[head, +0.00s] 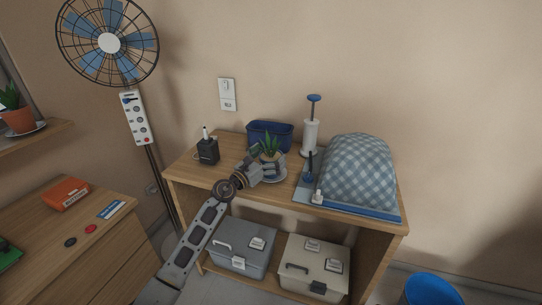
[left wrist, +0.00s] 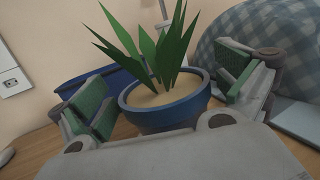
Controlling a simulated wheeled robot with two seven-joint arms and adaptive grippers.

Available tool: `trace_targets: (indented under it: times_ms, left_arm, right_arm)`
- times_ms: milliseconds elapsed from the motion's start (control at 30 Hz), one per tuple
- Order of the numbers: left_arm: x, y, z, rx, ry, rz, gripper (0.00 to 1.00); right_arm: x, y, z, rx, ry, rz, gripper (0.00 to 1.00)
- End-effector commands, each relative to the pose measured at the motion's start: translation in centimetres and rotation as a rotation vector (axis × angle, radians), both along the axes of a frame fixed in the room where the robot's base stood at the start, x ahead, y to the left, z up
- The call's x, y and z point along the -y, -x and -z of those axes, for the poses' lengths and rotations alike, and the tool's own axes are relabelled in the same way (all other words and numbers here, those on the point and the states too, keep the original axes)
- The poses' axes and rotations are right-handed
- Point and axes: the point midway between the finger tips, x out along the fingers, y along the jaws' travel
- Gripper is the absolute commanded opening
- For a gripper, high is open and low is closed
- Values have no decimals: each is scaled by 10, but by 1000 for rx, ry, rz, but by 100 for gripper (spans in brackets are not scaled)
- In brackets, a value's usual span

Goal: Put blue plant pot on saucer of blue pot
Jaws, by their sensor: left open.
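The blue plant pot (left wrist: 168,112), with pale soil and a spiky green plant, stands upright in the left wrist view. Its green leaves (head: 270,143) show in the head view on the wooden shelf unit, with the pot's lower part hidden by my gripper. A pale saucer (head: 276,179) shows its front rim just below the pot and gripper; I cannot tell how the pot's base sits on it. My left gripper (head: 262,163) is open, and its green-padded fingers (left wrist: 170,95) stand on either side of the pot, with gaps visible. My right gripper is not in view.
A blue planter box (head: 262,131) stands behind the pot. A black bottle-like item (head: 208,150) is to the left.

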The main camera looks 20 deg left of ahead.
Motion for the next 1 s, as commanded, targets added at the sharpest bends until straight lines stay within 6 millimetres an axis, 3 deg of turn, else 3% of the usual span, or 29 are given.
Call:
trace_targets:
  times_ms: [533, 1000]
  left_arm:
    - [-21, 45, 10, -2, -3, -1, 100]
    - [-37, 82, 17, -3, -3, 0, 100]
  right_arm:
    - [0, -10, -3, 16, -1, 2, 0]
    - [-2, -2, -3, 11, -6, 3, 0]
